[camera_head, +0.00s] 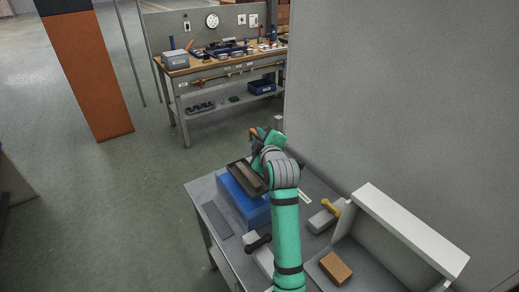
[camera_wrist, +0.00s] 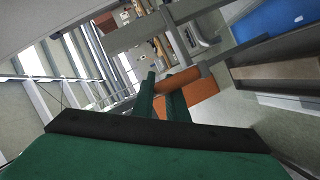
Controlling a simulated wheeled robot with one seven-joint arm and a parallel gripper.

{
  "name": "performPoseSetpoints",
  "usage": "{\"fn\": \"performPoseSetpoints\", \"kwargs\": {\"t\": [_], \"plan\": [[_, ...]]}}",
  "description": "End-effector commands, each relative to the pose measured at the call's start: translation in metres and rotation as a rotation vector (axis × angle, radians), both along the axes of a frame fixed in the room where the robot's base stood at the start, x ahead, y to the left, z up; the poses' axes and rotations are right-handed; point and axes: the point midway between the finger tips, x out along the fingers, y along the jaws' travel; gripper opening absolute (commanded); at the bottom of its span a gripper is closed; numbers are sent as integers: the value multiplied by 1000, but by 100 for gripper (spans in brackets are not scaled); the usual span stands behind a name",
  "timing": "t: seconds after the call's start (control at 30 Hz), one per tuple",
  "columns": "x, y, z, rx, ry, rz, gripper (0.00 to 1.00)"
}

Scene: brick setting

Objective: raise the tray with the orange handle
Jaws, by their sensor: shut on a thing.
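The tray (camera_head: 236,165) is dark with a brown inside. In the head view it shows above the blue box (camera_head: 243,209), left of my wrist; whether it touches the box is unclear. Its orange handle (camera_head: 253,133) shows just beyond my gripper (camera_head: 258,138). In the wrist view, the green fingers of my gripper (camera_wrist: 165,88) are closed around the orange handle (camera_wrist: 188,76). The tray (camera_wrist: 280,76) shows to the right there, with the blue box (camera_wrist: 275,25) behind it. My arm hides part of the tray in the head view.
On the grey table lie a yellow-handled tool (camera_head: 322,219), a black-handled tool (camera_head: 258,243) and a dark flat plate (camera_head: 216,219). A brown brick (camera_head: 336,267) lies by a white-edged panel (camera_head: 410,225). A grey wall (camera_head: 400,90) stands close on the right. Open floor lies left.

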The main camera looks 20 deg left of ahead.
Motion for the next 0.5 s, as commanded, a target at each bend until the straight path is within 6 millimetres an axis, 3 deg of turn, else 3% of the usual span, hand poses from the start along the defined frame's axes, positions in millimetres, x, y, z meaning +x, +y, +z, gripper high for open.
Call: {"fn": "performPoseSetpoints", "kwargs": {"t": [0.07,0.33,0.37,0.43,0.5], "plan": [[1,0,8,4,-9,-1,0],[1,0,11,5,-13,-1,0],[1,0,12,6,-13,-1,15],[1,-1,11,5,-12,-2,31],[1,-1,10,4,-10,-2,31]]}}
